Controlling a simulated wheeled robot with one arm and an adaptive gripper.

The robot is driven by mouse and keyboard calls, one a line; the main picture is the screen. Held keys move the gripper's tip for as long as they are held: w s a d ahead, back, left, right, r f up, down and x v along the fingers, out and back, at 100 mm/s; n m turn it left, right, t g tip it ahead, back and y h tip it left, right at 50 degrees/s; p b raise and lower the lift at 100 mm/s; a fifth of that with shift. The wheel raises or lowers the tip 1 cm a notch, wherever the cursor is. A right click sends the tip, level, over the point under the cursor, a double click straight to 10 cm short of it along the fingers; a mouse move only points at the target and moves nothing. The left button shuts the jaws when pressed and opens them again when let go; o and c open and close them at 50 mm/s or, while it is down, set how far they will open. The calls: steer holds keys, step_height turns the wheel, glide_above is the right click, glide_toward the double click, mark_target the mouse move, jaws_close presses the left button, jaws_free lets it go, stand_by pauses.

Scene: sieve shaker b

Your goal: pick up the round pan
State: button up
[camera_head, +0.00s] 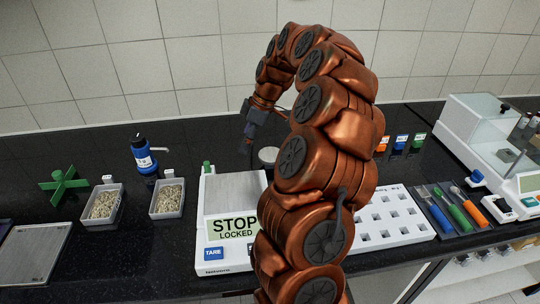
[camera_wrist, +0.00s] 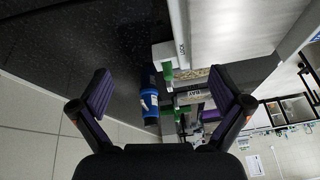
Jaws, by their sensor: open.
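A small pale round thing, which looks like the round pan (camera_head: 268,155), is on the black bench behind the white device. My arm hides part of it, and I cannot make it out in the wrist view. My gripper (camera_head: 246,142) is just left of it in the head view, with the fingers hard to make out. In the wrist view my gripper (camera_wrist: 160,82) is open, its two purple-padded fingers wide apart with nothing held between them.
The white device (camera_head: 214,255) with a metal plate and a "STOP LOCKED" display stands in front. Two grey trays of grain (camera_head: 103,206), a blue bottle (camera_head: 144,155) and a green cross (camera_head: 63,187) are left. A white rack (camera_head: 400,222) and coloured-handled tools (camera_head: 457,212) are right.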

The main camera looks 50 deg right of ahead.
glide_above(273, 154)
steer(key=s+d, duration=0.2)
steer(key=shift+t+h, duration=0.3)
steer(key=shift+h, duration=0.1)
steer(key=f, duration=0.4)
steer(key=shift+w+a+f, duration=0.1)
steer(key=shift+w+a, duration=0.1)
steer(key=shift+p+x, duration=2.3)
steer(key=shift+x, duration=1.6)
steer(key=shift+s+d, duration=0.15)
steer(key=c, duration=1)
